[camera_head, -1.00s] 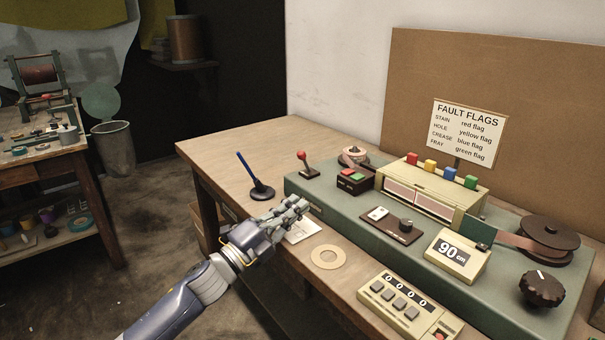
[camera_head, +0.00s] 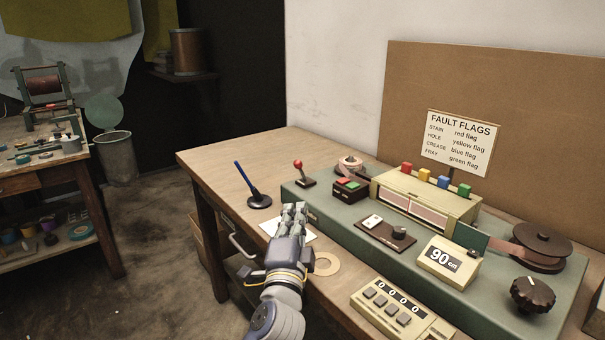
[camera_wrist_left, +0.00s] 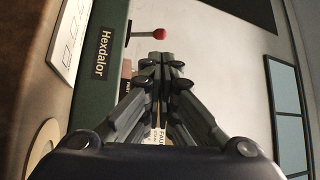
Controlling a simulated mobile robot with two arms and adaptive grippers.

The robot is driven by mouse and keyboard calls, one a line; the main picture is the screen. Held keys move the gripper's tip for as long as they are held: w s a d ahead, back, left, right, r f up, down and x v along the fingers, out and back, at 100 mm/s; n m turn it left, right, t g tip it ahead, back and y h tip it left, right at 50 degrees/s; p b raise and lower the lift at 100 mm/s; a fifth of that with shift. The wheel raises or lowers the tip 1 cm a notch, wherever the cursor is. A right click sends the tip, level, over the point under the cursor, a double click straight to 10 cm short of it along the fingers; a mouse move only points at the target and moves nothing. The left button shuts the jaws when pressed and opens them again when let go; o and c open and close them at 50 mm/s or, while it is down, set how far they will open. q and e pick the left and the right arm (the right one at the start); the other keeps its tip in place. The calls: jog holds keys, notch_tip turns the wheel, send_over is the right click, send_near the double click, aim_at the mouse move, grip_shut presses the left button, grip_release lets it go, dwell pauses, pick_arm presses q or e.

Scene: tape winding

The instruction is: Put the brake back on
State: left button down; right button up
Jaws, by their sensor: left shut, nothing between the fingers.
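The likely brake is a small lever with a red ball knob (camera_head: 298,165) on a dark base at the left end of the green machine (camera_head: 326,213). In the head view the lever stands nearly upright. In the left wrist view the red knob (camera_wrist_left: 159,34) shows beyond the fingertips, with its rod pointing left. My left gripper (camera_head: 294,207) is shut and empty, in front of the machine's left end and short of the lever, not touching it. The left fingers (camera_wrist_left: 162,66) also show shut in the wrist view. My right gripper is not in view.
A pen stand (camera_head: 259,200) with a blue pen is left of the machine. A cardboard ring (camera_head: 325,264) and a white card lie near the gripper. Red and green buttons (camera_head: 350,186) sit right of the lever. A counter box (camera_head: 395,308) stands at the front.

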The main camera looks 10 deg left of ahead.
pick_arm(q)
jog(key=shift+w+r, duration=0.1)
jog(key=shift+w, duration=0.1)
send_near(301, 172)
notch_tip(301, 172, up, 3)
jog(key=x, duration=0.4)
jog(key=shift+w+d+b, duration=0.25)
jog(key=shift+w+b, duration=0.05)
jog(key=shift+w, duration=0.05)
jog(key=shift+w+a, duration=0.1)
jog(key=shift+w, duration=0.4)
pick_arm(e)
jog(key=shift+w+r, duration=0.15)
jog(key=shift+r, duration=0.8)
